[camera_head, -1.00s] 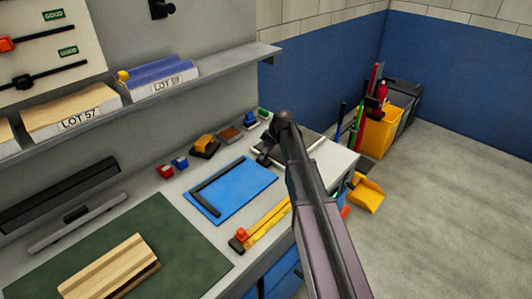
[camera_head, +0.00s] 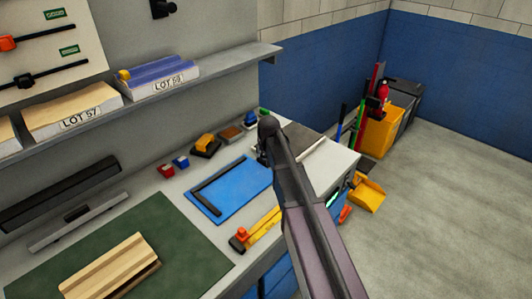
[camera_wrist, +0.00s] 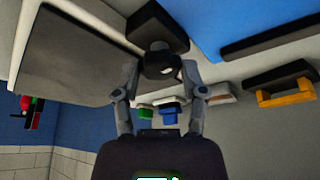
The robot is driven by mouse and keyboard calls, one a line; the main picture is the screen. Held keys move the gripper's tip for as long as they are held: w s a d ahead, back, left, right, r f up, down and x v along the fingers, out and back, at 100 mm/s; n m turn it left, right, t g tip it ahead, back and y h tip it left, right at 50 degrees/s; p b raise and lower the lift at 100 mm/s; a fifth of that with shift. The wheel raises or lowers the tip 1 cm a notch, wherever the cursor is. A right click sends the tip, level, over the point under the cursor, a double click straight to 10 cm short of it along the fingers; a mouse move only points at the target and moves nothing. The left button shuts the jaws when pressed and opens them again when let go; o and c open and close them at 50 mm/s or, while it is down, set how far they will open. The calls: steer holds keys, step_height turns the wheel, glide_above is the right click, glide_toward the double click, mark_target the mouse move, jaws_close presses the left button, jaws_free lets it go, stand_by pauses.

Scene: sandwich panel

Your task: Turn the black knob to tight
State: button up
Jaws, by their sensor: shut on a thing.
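In the head view my gripper (camera_head: 264,150) is at the left edge of the grey plate (camera_head: 302,140), and my arm hides most of the knob. No "tight" marking can be read in either view.
A blue mat (camera_head: 240,190) with a black bar lies left of the gripper. Orange, brown and blue blocks stand behind it. A yellow tool (camera_head: 262,226) lies in front. A shelf (camera_head: 220,68) with lot boxes runs above. A yellow bin (camera_head: 388,133) stands on the floor.

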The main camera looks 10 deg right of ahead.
steer(key=m+h, duration=0.1)
steer(key=m, duration=0.1)
steer(key=m+h, duration=0.1)
steer(key=m, duration=0.2)
steer(key=shift+w+a+g, duration=0.15)
steer(key=shift+g, duration=0.15)
steer(key=m+g+h, duration=0.1)
steer(key=m, duration=0.3)
steer(key=shift+w+a+m, duration=0.1)
steer(key=shift+m, duration=0.3)
steer(key=m+g, duration=0.1)
steer(key=m, duration=0.1)
steer(key=m+g+h, duration=0.1)
steer(key=m, duration=0.2)
steer(key=shift+w, duration=0.15)
steer(key=m, duration=0.2)
steer(key=m+g, duration=0.1)
steer(key=m, duration=0.1)
steer(key=shift+m+g, duration=0.3)
steer(key=shift+m, duration=0.1)
steer(key=o, duration=1.2)
steer(key=shift+f, duration=0.15)
steer(key=shift+c, duration=0.2)
steer(key=shift+r, duration=0.2)
